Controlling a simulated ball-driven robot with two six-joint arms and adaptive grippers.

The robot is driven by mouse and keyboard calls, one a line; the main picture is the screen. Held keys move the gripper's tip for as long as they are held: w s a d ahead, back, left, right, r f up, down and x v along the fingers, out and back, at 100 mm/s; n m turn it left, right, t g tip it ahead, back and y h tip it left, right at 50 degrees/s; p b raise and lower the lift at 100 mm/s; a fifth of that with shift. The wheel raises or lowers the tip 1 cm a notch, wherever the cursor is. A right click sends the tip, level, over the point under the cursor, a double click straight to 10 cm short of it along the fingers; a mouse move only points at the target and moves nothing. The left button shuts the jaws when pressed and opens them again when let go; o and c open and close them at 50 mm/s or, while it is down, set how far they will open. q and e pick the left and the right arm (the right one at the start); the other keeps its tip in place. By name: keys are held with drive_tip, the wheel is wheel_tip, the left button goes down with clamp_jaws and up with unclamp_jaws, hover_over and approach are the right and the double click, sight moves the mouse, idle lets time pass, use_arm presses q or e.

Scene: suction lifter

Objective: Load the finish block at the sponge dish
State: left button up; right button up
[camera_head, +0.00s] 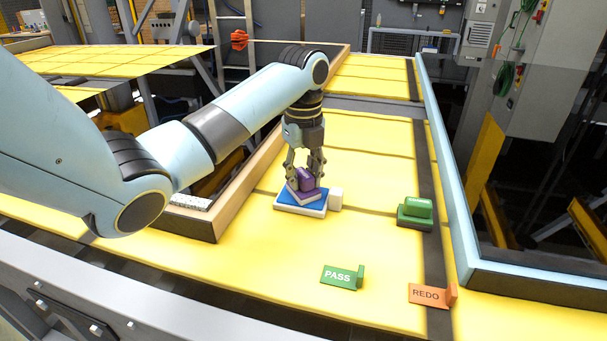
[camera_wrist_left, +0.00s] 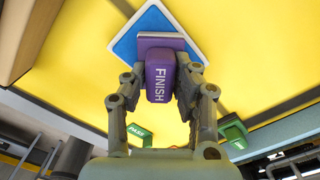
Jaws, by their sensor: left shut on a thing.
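The purple finish block (camera_head: 305,180) has a handle marked FINISH and a flat purple base with a pale underside. The lettering shows in the left wrist view (camera_wrist_left: 161,82). My left gripper (camera_head: 306,172) is shut on the handle, one finger on each side. The block is over the sponge dish (camera_head: 287,207), a white tray with a blue top. The base looks turned relative to the blue square in the head view. I cannot tell whether it touches the blue surface. The blue corner and white rim also show in the left wrist view (camera_wrist_left: 150,20). My right gripper is not in view.
A white block (camera_head: 335,199) adjoins the dish's right side. A green block (camera_head: 417,208) sits on a dark green base farther right. A green PASS sign (camera_head: 338,276) and an orange REDO sign (camera_head: 428,294) stand in front. Yellow surface between them is clear. A light blue rail (camera_head: 460,220) borders the right.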

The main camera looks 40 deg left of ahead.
sight(303, 174)
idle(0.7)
use_arm(q)
drive_tip(key=shift+s+f+p, duration=0.1)
drive_tip(key=shift+f+p, duration=0.05)
drive_tip(key=shift+p, duration=0.2)
idle(0.4)
wheel_tip(303, 174, up, 7)
drive_tip(key=p, duration=0.8)
idle(0.5)
